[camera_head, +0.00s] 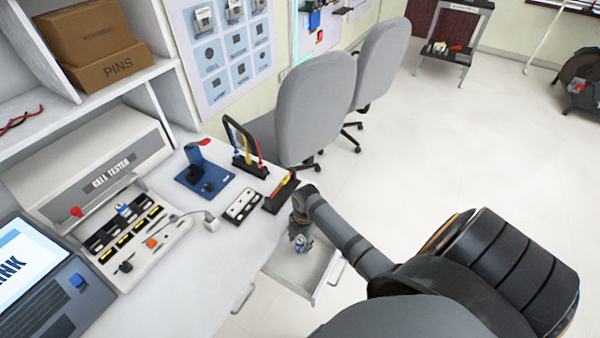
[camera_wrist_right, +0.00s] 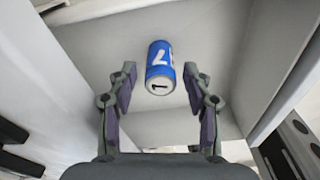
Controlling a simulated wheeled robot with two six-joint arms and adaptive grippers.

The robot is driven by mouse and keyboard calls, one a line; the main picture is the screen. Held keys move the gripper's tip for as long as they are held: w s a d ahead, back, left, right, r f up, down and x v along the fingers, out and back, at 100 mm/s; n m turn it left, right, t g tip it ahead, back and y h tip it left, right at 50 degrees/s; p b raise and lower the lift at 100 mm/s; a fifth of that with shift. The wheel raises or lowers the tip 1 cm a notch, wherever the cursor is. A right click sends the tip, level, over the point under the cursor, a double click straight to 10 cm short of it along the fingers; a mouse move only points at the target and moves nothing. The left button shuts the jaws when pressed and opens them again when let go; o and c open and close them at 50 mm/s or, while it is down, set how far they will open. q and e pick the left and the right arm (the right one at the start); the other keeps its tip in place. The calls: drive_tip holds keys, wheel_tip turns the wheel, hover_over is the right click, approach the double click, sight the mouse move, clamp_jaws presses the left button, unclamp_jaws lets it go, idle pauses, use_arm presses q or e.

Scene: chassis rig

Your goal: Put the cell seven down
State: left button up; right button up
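Cell seven, a blue and white cell marked 7 (camera_wrist_right: 160,68), shows between and just beyond the fingertips of my right gripper (camera_wrist_right: 160,85) in the right wrist view. A gap shows on each side of the cell, so the fingers are open and not touching it. In the head view the cell (camera_head: 302,244) shows just below my right gripper (camera_head: 300,232), over the open drawer (camera_head: 328,290). The drawer's pale floor is behind the cell; I cannot tell whether the cell rests on it. My left gripper is not in view.
The cell tester (camera_head: 165,235) stands on the desk with another blue cell (camera_head: 124,210) in it. A laptop (camera_head: 50,290), a blue stand (camera_head: 205,182), a white slotted holder (camera_head: 243,206) and a black bin (camera_head: 281,194) are nearby. Grey chairs (camera_head: 312,105) stand behind.

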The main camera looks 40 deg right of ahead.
wheel_tip(320, 180, up, 12)
drive_tip(key=d, duration=0.1)
drive_tip(key=shift+w+d, duration=0.15)
drive_tip(key=shift+d, duration=0.05)
idle(0.3)
idle(0.5)
